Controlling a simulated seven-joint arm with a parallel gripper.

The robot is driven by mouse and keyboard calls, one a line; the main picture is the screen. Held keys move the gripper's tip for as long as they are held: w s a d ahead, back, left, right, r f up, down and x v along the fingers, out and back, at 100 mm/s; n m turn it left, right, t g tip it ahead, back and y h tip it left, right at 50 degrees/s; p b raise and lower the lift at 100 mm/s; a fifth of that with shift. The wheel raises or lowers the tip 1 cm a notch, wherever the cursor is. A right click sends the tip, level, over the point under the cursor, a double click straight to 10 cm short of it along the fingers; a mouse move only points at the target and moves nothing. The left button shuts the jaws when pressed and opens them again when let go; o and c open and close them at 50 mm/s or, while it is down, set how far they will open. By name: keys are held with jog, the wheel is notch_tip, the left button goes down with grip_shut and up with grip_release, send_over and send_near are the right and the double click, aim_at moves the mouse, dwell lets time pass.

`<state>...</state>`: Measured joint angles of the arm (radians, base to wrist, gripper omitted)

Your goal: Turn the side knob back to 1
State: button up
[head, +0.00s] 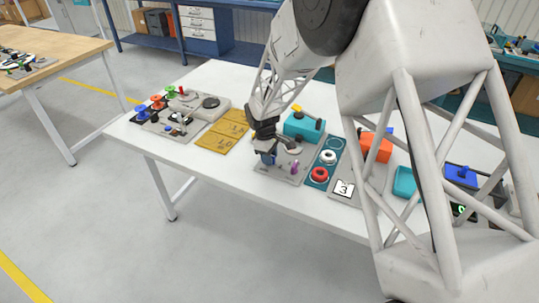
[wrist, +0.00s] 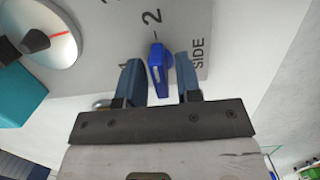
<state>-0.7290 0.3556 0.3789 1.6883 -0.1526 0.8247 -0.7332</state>
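In the wrist view the blue side knob (wrist: 159,62) stands on a grey panel (wrist: 112,35) beside the printed word SIDE. A printed 2 is just beyond it, and the 1 to its left is partly hidden by a finger. The knob's narrow end appears turned toward the 2. My gripper (wrist: 158,58) is open, with one blue finger on each side of the knob and thin gaps showing. In the head view my gripper (head: 267,158) is low over the panel (head: 283,170) and hides the knob.
A round silver dial (wrist: 62,45) with a dark pointer is on the same panel. A teal box (head: 304,127) is behind, and yellow plates (head: 222,136) are left.

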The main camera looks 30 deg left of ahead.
grip_shut()
